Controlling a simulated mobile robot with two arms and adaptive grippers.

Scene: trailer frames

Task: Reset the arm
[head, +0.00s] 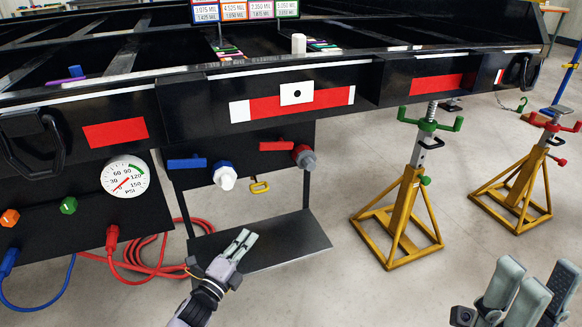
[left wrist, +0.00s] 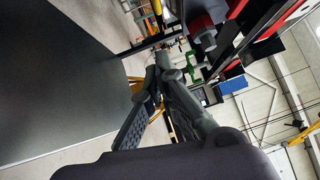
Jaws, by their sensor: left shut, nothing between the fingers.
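My left gripper (head: 243,243) is in the lower middle of the head view, over the dark metal shelf (head: 300,243) under the trailer frame. Its two grey fingers lie together and hold nothing. In the left wrist view its fingers (left wrist: 163,65) converge at the tips, with the dark shelf surface (left wrist: 60,90) to the left. My right gripper (head: 535,275) is at the lower right corner of the head view. Its fingers point up and stand apart, with nothing between them, over bare floor.
The black trailer frame (head: 200,115) spans the top. A pressure gauge (head: 125,177), a blue handle (head: 187,163) and a red handle (head: 276,146) sit below it. Red hose (head: 150,268) lies at left. Yellow jack stands (head: 398,225) (head: 520,190) stand at right. Floor between is clear.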

